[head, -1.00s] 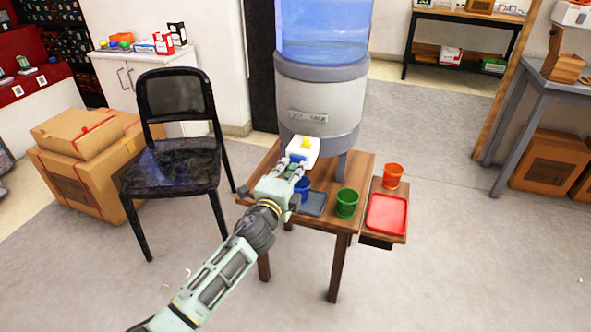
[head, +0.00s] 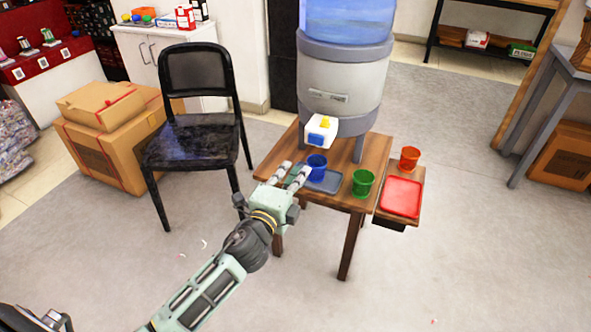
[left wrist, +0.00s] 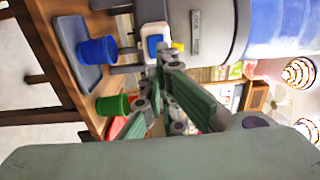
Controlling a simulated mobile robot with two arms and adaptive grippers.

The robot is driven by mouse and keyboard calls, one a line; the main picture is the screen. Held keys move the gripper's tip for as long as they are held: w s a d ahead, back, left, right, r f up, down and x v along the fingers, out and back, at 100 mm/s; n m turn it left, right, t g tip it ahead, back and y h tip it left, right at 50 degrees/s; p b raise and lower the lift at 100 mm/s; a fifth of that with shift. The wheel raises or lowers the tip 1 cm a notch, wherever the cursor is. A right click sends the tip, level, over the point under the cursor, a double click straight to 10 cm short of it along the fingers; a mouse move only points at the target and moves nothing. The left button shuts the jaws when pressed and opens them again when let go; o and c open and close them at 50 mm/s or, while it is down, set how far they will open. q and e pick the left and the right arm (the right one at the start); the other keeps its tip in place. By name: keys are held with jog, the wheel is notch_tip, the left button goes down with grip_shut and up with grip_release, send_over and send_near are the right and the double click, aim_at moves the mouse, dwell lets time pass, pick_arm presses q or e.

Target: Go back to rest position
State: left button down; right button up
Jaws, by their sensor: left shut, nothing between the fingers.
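My left gripper (head: 288,177) is shut and empty in the head view, in front of the near left edge of the small wooden table (head: 285,155). It also shows in the left wrist view (left wrist: 163,55), with nothing between its fingers. The water dispenser (head: 345,85) stands on the table, with a white tap block (head: 318,134) with yellow and blue parts on its front. A blue cup (head: 317,165) stands on a grey-blue tray (head: 328,183), just right of my fingertips in the head view. My right gripper is not in view.
A green cup (head: 362,183) stands at the table's right front corner. An orange cup (head: 409,159) and a red tray (head: 401,197) are on a lower side shelf. A black chair (head: 200,140) and cardboard boxes (head: 110,150) stand left. The floor at the lower right is clear.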

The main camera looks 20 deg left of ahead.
pick_arm(q)
jog(key=s+a+f+n+g+y, duration=0.1)
jog(key=s+f+n+g, duration=0.5)
jog(key=f, duration=0.8)
jog(key=s+a+f+n+g+y, duration=0.1)
jog(key=s+a+f+n+g, duration=0.2)
jog(key=s+f, duration=0.75)
jog(key=s+d+f+n+g+h, duration=0.1)
jog(key=s+d+f+n+g, duration=0.25)
jog(key=s+f, duration=0.65)
jog(key=s+d+f+n+g+h, duration=0.15)
jog(key=s+f+n+g, duration=0.25)
jog(key=s+f, duration=0.55)
jog(key=s+a+r+p, duration=0.1)
jog(key=s+p, duration=0.7)
jog(key=s+a+r+y+p, duration=0.1)
jog(key=s+p, duration=0.7)
jog(key=s, duration=0.1)
jog(key=shift+s+a, duration=0.25)
jog(key=shift+s, duration=0.05)
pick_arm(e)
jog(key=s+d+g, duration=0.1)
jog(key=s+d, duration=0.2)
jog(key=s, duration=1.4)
pick_arm(q)
jog(key=shift+r+m+g, duration=0.1)
jog(key=shift+m+g, duration=0.15)
